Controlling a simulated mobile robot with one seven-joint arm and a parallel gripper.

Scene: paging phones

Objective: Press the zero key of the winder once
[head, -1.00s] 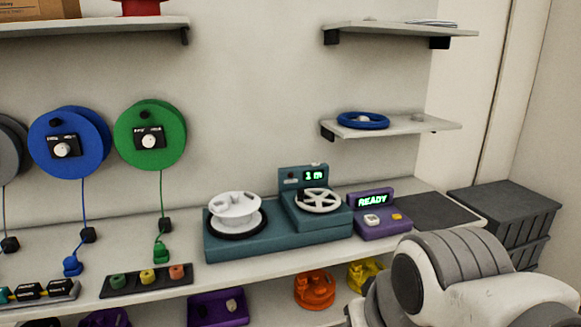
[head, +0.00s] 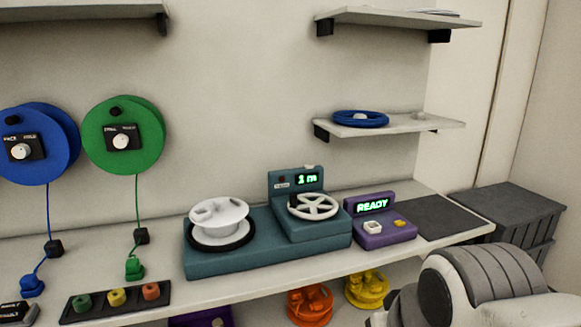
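The winder (head: 225,262) is a teal machine on the bench in the head view. It carries a white spool (head: 219,215) on a black ring at its left and a white spoked wheel (head: 313,206) at its right. Its upright panel has a lit green display (head: 307,179) that reads "1 m". A small dark button (head: 281,179) with a label below sits left of the display, and a pale knob (head: 309,167) is on top. I cannot tell for sure which is the zero key. My gripper is out of view; only part of my arm shows at lower right.
A purple device (head: 385,236) reading "READY", with a white and a yellow key, stands right of the winder. A dark mat (head: 435,217) lies beyond it. A small shelf (head: 400,126) with a blue ring is above. Orange and yellow spools sit below the bench.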

